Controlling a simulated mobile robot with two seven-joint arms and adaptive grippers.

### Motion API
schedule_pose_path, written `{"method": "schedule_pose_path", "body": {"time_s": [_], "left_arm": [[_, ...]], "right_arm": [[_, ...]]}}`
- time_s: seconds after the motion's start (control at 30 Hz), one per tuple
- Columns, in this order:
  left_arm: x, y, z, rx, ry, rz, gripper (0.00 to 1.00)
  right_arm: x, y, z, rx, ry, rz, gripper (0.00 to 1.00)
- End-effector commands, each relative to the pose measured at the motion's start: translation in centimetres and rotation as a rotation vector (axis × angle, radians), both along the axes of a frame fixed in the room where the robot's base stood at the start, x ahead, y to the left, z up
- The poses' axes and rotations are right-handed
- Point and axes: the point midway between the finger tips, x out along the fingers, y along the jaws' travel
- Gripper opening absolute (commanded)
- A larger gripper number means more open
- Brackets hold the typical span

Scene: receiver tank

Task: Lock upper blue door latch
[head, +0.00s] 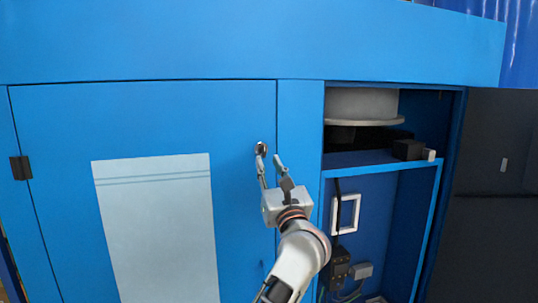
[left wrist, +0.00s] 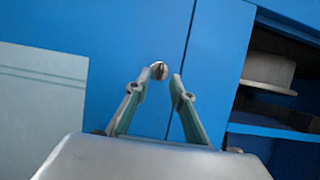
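The blue door (head: 150,130) is closed flush in the blue cabinet front. Its upper latch (head: 261,149) is a small round metal piece near the door's right edge. In the left wrist view the latch (left wrist: 159,71) shows between and just beyond the fingertips. My left gripper (head: 270,157) is open, with its left finger over or right beside the latch and its right finger to the right, near the door's seam. In the left wrist view my left gripper (left wrist: 166,80) has a gap between its fingers. Contact with the latch cannot be told. My right gripper is not in view.
A pale panel (head: 155,230) is on the door, and a black hinge (head: 20,168) is at its left edge. Right of the door is an open blue compartment with a shelf (head: 365,158), a white round part (head: 360,105) and black boxes (head: 407,149).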

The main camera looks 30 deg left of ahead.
Motion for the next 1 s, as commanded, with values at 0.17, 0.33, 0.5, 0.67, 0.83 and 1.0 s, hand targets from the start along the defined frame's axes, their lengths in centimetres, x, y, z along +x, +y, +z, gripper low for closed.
{"method": "schedule_pose_path", "body": {"time_s": [0.17, 0.33, 0.5, 0.67, 0.83, 1.0], "left_arm": [[1.6, 2.0, 1.3, 0.005, -0.002, 0.003, 0.23], [2.7, 3.2, 1.8, 0.003, -0.001, 0.002, 0.23], [3.0, 3.6, 2.0, 0.003, 0.001, 0.001, 0.23], [3.0, 3.6, 1.9, 0.003, 0.001, 0.001, 0.23], [3.0, 3.5, 1.9, 0.003, 0.001, 0.001, 0.00], [3.0, 3.5, 2.0, 0.004, 0.002, 0.002, 0.00]], "right_arm": [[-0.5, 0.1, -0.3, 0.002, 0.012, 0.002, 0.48], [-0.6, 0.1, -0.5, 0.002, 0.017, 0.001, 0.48], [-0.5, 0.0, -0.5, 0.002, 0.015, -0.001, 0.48], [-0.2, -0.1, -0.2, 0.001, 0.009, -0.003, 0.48], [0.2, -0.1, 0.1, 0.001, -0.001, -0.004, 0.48], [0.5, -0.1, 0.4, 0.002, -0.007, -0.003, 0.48]]}}
